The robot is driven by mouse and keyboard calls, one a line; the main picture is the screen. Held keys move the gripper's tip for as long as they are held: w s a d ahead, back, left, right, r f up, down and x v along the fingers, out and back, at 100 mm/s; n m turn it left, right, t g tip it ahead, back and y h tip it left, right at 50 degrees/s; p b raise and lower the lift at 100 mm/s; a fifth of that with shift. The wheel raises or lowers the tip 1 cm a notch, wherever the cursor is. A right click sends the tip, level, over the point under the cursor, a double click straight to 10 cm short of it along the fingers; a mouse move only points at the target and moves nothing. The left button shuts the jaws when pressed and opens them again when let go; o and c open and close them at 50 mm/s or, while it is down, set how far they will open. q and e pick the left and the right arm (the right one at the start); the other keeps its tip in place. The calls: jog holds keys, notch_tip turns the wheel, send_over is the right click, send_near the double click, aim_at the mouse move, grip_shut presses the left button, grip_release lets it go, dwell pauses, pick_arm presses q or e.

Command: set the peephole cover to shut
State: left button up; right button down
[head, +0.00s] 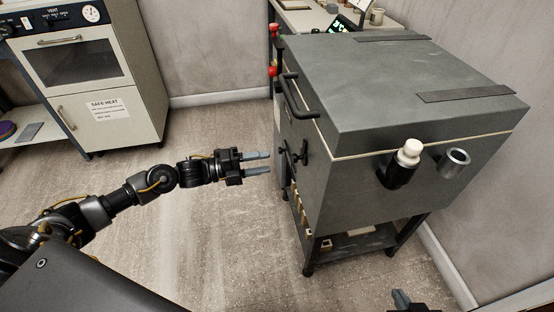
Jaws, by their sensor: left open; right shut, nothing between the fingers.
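The grey kiln (400,95) stands at the right, with its lid down. On its front face, a short grey metal tube (455,161) juts out, which looks like the peephole. Left of it, a black piece (397,173) with a white knob (409,152) looks like the peephole cover. It sits beside the tube, and the tube's end is uncovered. My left gripper (258,162) is open and empty, just left of the kiln's left side and apart from it. My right gripper (404,300) barely shows at the bottom edge, below the kiln front, and is shut and empty.
The kiln's left side has a lid handle (298,97) and a dark latch (294,156). A stand with a lower shelf (362,241) holds small blocks. A white oven cabinet (82,75) stands at the back left. The floor (200,240) between is clear.

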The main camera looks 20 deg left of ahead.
pick_arm(q)
jog(key=v, duration=0.2)
jog(key=shift+s+a, duration=0.15)
jog(key=shift+a, duration=0.05)
dwell(0.4)
